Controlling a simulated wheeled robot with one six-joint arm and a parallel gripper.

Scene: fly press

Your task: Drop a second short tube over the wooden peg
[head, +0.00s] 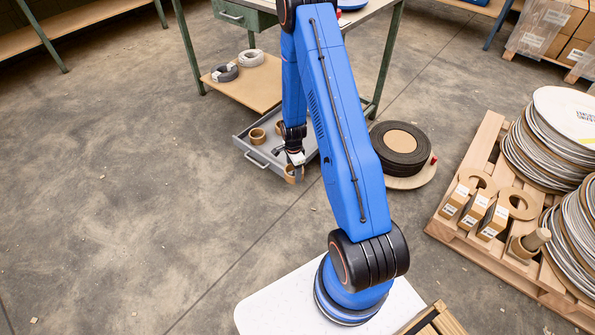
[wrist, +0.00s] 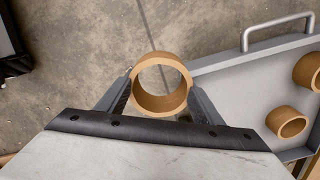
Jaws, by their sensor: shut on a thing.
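My gripper (wrist: 160,92) is shut on a short brown cardboard tube (wrist: 162,84), with one finger on each side of it. I look down into its open end in the wrist view. In the head view the held tube (head: 291,174) hangs by the front edge of the grey drawer. The wooden peg (head: 538,237) stands on the pallet at the right, far from my gripper. A short tube (head: 519,249) sits around its base. Other short tubes lie in the drawer, one (head: 257,135) at the left in the head view and one (wrist: 289,122) in the wrist view.
The pallet (head: 480,145) holds stacked discs, small boxes and cardboard rings (head: 518,203). A black coil (head: 400,147) lies between drawer and pallet. The floor at left is mostly clear.

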